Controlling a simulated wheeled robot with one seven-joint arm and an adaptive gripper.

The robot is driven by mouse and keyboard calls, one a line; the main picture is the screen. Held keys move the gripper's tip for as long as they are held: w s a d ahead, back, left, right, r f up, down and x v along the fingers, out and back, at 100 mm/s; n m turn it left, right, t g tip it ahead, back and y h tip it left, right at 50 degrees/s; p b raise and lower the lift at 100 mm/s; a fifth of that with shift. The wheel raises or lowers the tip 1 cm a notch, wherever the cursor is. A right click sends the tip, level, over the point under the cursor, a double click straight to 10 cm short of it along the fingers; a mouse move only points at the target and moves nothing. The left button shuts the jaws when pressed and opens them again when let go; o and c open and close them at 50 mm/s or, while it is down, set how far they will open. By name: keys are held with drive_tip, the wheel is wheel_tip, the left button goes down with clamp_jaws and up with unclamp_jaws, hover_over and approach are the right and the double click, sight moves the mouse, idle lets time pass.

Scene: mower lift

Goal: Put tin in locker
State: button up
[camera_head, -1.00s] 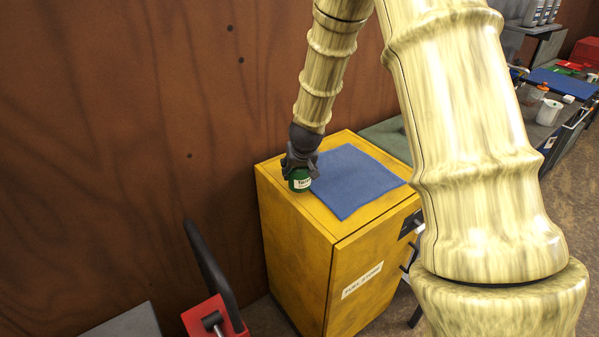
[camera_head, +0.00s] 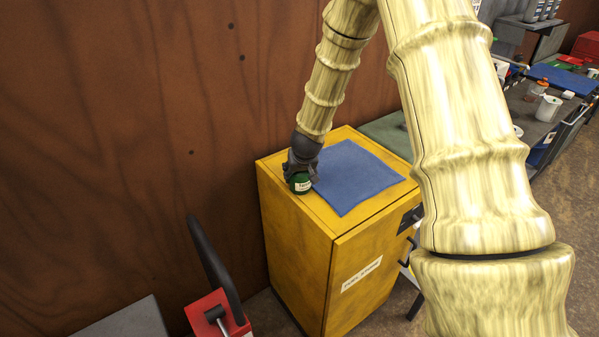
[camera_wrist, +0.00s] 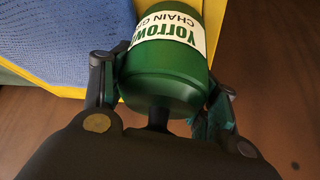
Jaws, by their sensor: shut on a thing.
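A green tin (camera_head: 301,184) with a white label is at the top left edge of the yellow locker (camera_head: 300,245). In the wrist view the tin (camera_wrist: 168,72) lies between the fingers, and its label shows "Yorrow" and "CHAIN". My gripper (camera_head: 300,178) is shut on the tin. I cannot tell whether the tin touches the locker top. The locker's front door (camera_head: 365,275) bears a label and looks shut. The inside of the locker is hidden.
A blue cloth (camera_head: 352,178) lies on the locker top. A brown wall (camera_head: 120,130) stands close behind and left. A red machine (camera_head: 215,315) with a black handle is at the lower left. A cluttered bench (camera_head: 540,110) is at the right.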

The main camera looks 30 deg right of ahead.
drive_tip(key=o, duration=1.3)
drive_tip(key=shift+r, duration=0.15)
